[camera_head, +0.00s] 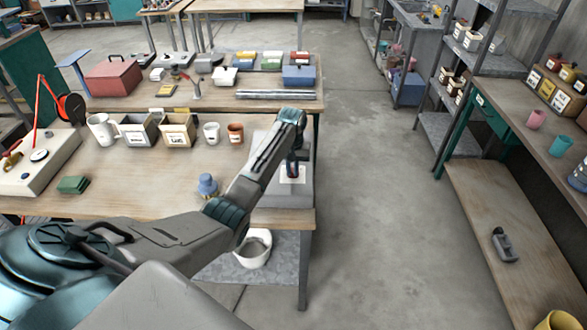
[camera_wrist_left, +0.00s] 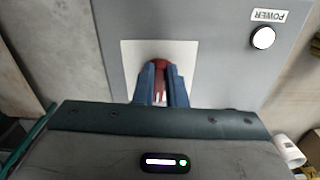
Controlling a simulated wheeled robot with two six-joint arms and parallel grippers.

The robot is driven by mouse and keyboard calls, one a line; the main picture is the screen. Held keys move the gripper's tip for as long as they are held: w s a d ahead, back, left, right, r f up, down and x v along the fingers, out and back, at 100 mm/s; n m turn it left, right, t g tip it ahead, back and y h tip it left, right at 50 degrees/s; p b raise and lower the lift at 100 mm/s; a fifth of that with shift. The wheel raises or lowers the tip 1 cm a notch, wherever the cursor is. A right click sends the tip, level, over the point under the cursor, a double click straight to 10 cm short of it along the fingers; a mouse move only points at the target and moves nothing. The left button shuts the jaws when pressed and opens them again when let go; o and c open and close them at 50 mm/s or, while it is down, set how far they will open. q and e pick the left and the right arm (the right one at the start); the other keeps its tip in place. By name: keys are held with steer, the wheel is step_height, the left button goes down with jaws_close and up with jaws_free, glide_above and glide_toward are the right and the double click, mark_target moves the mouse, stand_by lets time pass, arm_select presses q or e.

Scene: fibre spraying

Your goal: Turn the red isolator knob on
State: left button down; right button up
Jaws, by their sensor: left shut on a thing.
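The red isolator knob (camera_wrist_left: 161,66) sits on a white square plate (camera_wrist_left: 128,58) on a grey panel (camera_wrist_left: 215,30). In the left wrist view my left gripper (camera_wrist_left: 161,85) has its two blue fingers on either side of the knob, shut on it. Only the knob's top and a strip between the fingers show. In the head view my left gripper (camera_head: 292,165) points down onto the white plate at the table's right end, and the knob is mostly hidden there. My right gripper is not in view.
A round white light or button (camera_wrist_left: 263,38) under a POWER label is on the same panel. Cups, including a brown cup (camera_head: 235,132), and labelled bins (camera_head: 178,130) stand left of my arm. A blue-grey object (camera_head: 207,185) stands close beside it. The floor aisle at right is clear.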

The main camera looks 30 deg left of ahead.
arm_select(q)
steer(key=m, duration=0.4)
steer(key=shift+a+r, duration=0.1)
steer(key=shift+a, duration=0.15)
steer(key=shift+a+m, duration=0.2)
steer(key=shift+m, duration=1.3)
steer(key=c, duration=1.5)
jaws_free()
steer(key=shift+r+b, duration=1.25)
steer(key=shift+r, duration=4.15)
steer(key=shift+f, duration=0.1)
